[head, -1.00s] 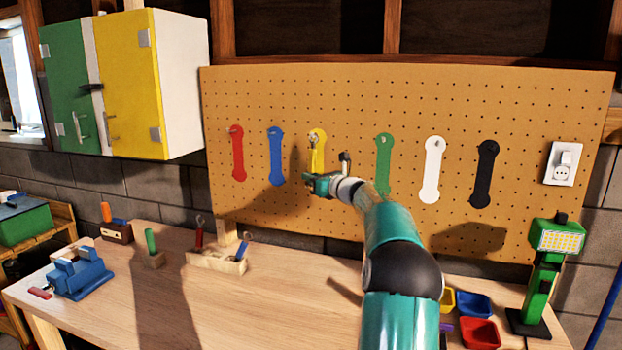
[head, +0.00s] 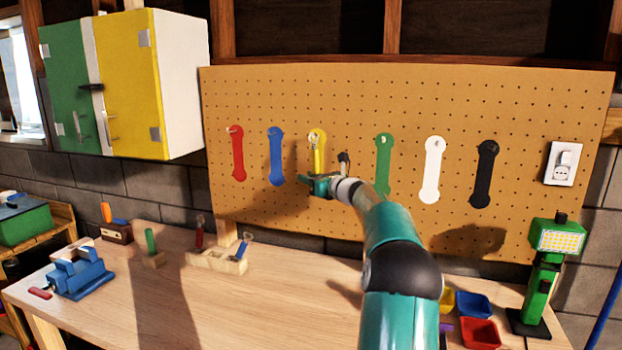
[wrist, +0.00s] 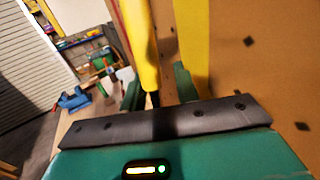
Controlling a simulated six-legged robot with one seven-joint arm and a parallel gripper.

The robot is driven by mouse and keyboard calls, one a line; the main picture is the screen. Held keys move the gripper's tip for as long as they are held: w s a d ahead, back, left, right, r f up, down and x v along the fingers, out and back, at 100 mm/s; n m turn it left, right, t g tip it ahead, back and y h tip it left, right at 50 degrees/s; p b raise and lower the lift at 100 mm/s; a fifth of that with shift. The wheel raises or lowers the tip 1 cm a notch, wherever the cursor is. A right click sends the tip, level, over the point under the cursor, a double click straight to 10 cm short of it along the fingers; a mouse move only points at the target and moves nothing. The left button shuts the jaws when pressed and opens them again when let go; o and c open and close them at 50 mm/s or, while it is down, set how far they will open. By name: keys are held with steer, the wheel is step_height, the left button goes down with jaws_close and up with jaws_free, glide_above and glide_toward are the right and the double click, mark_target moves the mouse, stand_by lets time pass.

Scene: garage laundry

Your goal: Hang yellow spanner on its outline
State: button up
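The yellow spanner (head: 319,160) is upright in front of its yellow outline (head: 322,133) on the pegboard, its metal head at the outline's top near the hook. Whether the hook carries it cannot be made out. My gripper (head: 322,182) is at the spanner's lower end. In the wrist view, the yellow handle (wrist: 141,45) comes down between my two green fingers (wrist: 158,88), with a gap on the right-finger side, so the gripper looks open around it. The outline (wrist: 192,45) shows behind, apart from the handle in this view.
Red (head: 237,155), blue (head: 275,158), green (head: 384,165), white (head: 432,170) and black (head: 484,175) outlines flank it on the pegboard (head: 400,90). Below is the workbench (head: 250,300) with a blue vise (head: 80,276), a wooden tool holder (head: 215,261) and a green lamp (head: 545,280).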

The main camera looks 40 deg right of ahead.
steer(key=shift+d, duration=0.15)
steer(key=s, duration=1.3)
steer(key=shift+s+a, duration=0.35)
steer(key=shift+s, duration=0.05)
